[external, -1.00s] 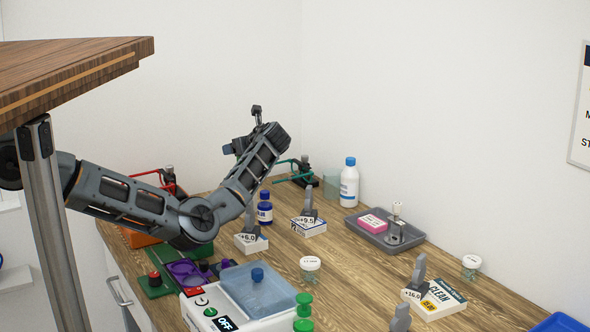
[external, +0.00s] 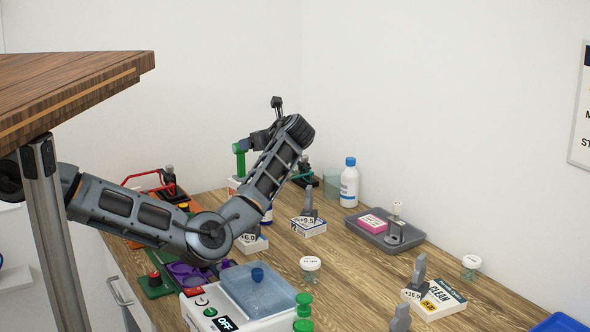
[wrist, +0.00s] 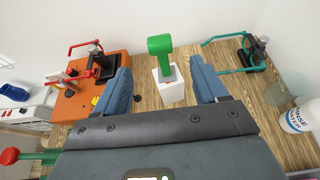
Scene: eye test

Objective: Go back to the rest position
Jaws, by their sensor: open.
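My gripper (wrist: 160,62) is open in the wrist view, with its two blue fingers wide apart and nothing held. A green-handled thing (wrist: 160,44) on a white block (wrist: 171,90) shows between and beyond the fingertips. In the external view my gripper (external: 257,138) is raised above the back of the bench, partly hidden by my wrist. The green handle (external: 239,160) stands beside it there; I cannot tell the exact gap.
The wooden bench (external: 340,270) holds an orange box with a red clamp (wrist: 85,60), a teal clamp (wrist: 240,52), a white bottle (external: 349,185), a grey tray (external: 378,236) and a white machine (external: 235,305). A brown tabletop (external: 70,85) overhangs at left.

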